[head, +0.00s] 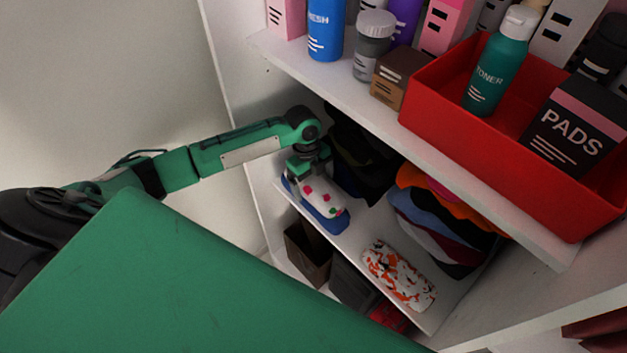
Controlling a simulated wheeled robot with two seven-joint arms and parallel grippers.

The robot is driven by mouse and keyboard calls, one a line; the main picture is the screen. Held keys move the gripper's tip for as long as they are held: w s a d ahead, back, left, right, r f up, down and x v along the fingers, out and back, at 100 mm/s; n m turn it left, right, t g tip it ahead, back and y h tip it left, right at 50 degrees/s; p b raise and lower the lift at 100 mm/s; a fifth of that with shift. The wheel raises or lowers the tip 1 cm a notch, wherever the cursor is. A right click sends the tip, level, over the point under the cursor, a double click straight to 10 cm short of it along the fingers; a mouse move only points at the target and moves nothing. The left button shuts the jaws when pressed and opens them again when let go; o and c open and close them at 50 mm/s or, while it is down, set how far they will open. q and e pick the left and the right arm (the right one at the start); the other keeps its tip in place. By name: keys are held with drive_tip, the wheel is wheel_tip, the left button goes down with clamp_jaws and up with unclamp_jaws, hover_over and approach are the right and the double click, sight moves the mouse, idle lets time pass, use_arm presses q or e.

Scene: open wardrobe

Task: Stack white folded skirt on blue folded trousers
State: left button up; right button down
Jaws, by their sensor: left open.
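A white folded garment with pink and green spots, which looks like the skirt (322,196), lies on top of the blue folded trousers (328,221) on the middle shelf. The blue shows along its front and left edges. My left gripper (302,175) is open at the back left end of this stack, pointing down. I cannot tell whether its fingers touch the cloth, and the gripper hides that end of the stack. My right gripper is not in view.
Another white folded item with orange and dark patches (398,274) lies further right on the shelf (345,243). A pile of dark and striped clothes (435,222) stands behind. Above, the upper shelf (330,82) carries bottles and a red bin (480,128), close over my left arm.

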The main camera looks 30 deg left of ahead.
sight(313, 180)
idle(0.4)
use_arm(q)
drive_tip(key=p+v, duration=0.3)
drive_tip(key=d+p+v, duration=0.1)
drive_tip(key=p+v, duration=0.1)
drive_tip(key=v, duration=0.1)
drive_tip(key=p+v, duration=0.3)
drive_tip(key=shift+s+d+r+p, duration=0.15)
drive_tip(key=shift+s+d+p, duration=0.15)
drive_tip(key=shift+d, duration=0.05)
